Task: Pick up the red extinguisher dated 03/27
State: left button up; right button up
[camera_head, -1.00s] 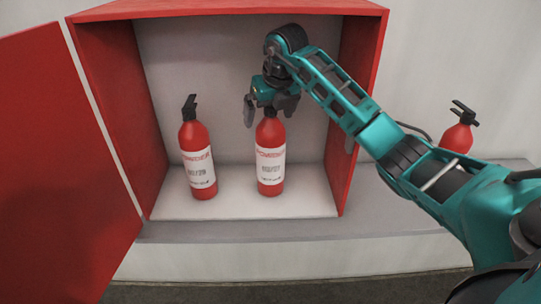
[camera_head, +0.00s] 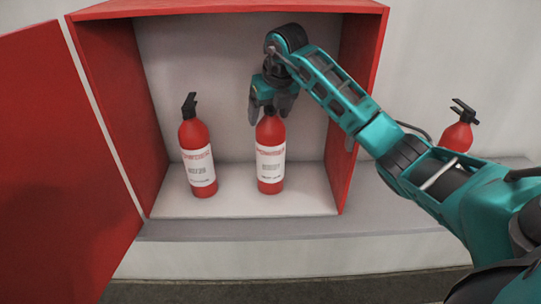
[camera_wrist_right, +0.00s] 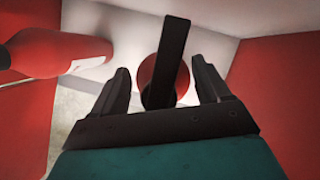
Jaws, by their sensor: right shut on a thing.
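Two red extinguishers with white labels stand upright in the open red cabinet. One extinguisher (camera_head: 197,150) stands at the left. The other extinguisher (camera_head: 270,155) stands at the middle right, under my right gripper (camera_head: 268,110). The print on both labels is too small to read the dates. My right gripper is shut on the black top of the middle-right extinguisher. In the right wrist view this black handle (camera_wrist_right: 172,55) lies between the fingers, with the red body (camera_wrist_right: 158,72) below it. My left gripper is not in view.
The cabinet (camera_head: 230,8) has its red door (camera_head: 60,165) swung open at the left. A third red extinguisher (camera_head: 457,137) stands outside on the grey ledge (camera_head: 270,228), to the right. The cabinet's right wall is near my right arm.

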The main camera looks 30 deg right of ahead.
grip_shut()
jog(key=shift+w+r, duration=0.1)
jog(key=shift+r, duration=0.05)
jog(key=shift+r, duration=0.1)
